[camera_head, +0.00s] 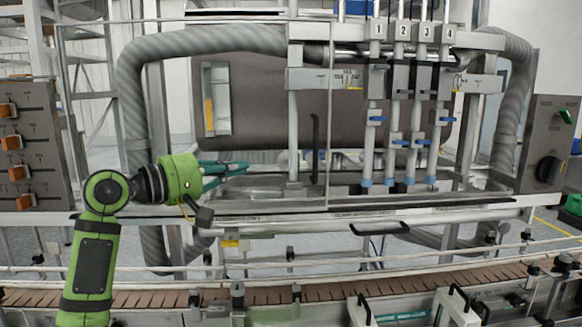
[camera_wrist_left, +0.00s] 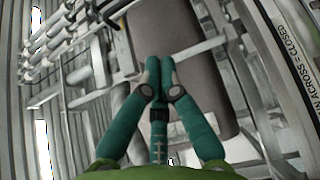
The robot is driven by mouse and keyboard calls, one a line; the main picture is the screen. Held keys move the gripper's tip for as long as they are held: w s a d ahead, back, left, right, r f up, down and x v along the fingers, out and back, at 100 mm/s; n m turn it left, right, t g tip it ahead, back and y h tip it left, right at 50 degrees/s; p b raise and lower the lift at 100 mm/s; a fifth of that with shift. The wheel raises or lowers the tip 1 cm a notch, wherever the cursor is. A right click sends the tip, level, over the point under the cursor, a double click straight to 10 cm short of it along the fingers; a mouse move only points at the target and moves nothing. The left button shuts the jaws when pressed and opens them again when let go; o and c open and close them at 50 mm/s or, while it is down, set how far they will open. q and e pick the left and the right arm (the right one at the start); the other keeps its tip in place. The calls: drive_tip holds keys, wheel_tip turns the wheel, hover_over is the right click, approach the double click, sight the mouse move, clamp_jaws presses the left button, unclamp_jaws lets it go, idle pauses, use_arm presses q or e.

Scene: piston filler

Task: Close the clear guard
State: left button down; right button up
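The clear guard is see-through and hard to make out; a thin pale upright edge (camera_head: 330,110) and a black vertical handle (camera_head: 316,145) show in front of the filler in the head view. I cannot tell how far it stands open. My left gripper (camera_head: 246,166) is left of this handle, apart from it, with its teal fingers pointing right. In the left wrist view the left gripper's fingertips (camera_wrist_left: 159,66) are together with nothing seen between them. My right gripper is not in view.
Numbered nozzles (camera_head: 367,130) stand right of the handle. A grey hose (camera_head: 200,42) arches on the left. A black bar handle (camera_head: 380,230) sits below the front rail (camera_head: 270,222). A slatted conveyor (camera_head: 140,298) runs along the bottom. Control panels flank the machine.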

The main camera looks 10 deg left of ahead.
use_arm(q)
drive_tip(key=p, duration=0.4)
approach(297, 159)
drive_tip(key=w+d, duration=0.1)
drive_tip(key=w+d+r, duration=0.1)
drive_tip(key=d, duration=0.1)
drive_tip(key=shift+w+d+r, duration=0.15)
drive_tip(key=shift+w+r, duration=0.1)
drive_tip(key=shift+w+d+f+p, duration=0.1)
drive_tip(key=shift+d+p, duration=0.45)
drive_tip(key=shift+d, duration=0.7)
drive_tip(key=shift+d+f, duration=0.1)
drive_tip(key=shift+d, duration=0.6)
drive_tip(key=shift+d, duration=0.1)
